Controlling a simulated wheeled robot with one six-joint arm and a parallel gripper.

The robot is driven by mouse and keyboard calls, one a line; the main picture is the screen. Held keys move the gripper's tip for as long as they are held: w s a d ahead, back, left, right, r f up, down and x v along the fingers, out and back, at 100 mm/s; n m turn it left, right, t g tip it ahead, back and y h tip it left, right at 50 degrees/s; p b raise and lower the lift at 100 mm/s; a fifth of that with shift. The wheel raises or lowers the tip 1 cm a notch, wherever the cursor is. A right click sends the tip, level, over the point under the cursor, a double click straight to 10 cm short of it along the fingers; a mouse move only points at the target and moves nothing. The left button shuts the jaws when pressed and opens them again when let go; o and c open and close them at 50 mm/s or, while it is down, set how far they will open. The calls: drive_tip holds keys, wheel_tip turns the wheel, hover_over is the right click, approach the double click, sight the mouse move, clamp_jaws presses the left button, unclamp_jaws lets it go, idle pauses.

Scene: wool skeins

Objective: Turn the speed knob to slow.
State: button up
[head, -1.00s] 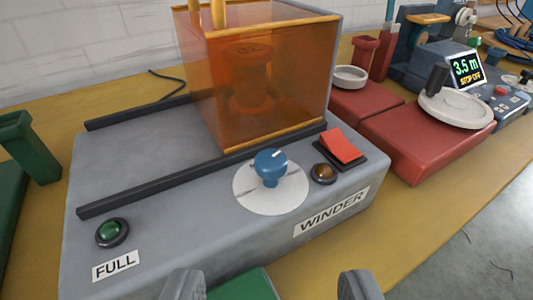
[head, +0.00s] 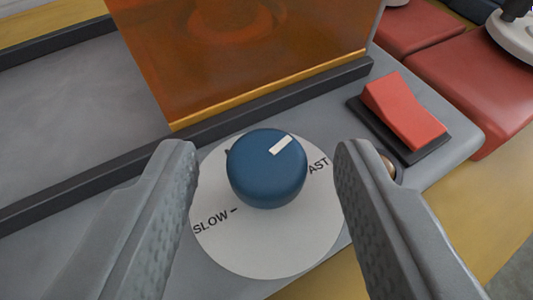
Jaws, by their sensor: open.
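The blue speed knob (head: 262,180) stands on a white round dial plate (head: 275,245) on the grey winder. Its white mark points up and to the right, on the side of the partly hidden "FAST" label (head: 318,166). The "SLOW" label (head: 211,222) is at the lower left of the plate. My gripper (head: 263,165) is open, with one finger on each side of the knob and a clear gap between each finger and the knob in the picture.
A red rocker switch (head: 404,110) sits to the right of the knob, close to my right finger. A brown lamp (head: 388,166) is mostly hidden behind that finger. An orange see-through guard (head: 245,55) and dark rails (head: 80,205) stand behind the knob.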

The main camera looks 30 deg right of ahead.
drive_tip(key=c, duration=1)
drive_tip(key=shift+o, duration=0.2)
drive_tip(key=shift+d+y, duration=0.1)
drive_tip(key=shift+y, duration=0.2)
drive_tip(key=n+y, duration=0.1)
drive_tip(key=n+t+y, duration=0.1)
drive_tip(key=n+y, duration=0.1)
drive_tip(key=shift+s+d+n, duration=0.15)
drive_tip(key=shift+d+n, duration=0.15)
drive_tip(key=shift+d, duration=0.05)
drive_tip(key=shift+d+n+t+y, duration=0.2)
drive_tip(key=shift+n+t+y, duration=0.3)
drive_tip(key=shift+n+y, duration=1)
drive_tip(key=shift+d+n+y, duration=0.1)
drive_tip(key=shift+n+y, duration=0.5)
drive_tip(key=shift+y, duration=0.5)
drive_tip(key=o, duration=1)
drive_tip(key=shift+c, duration=0.2)
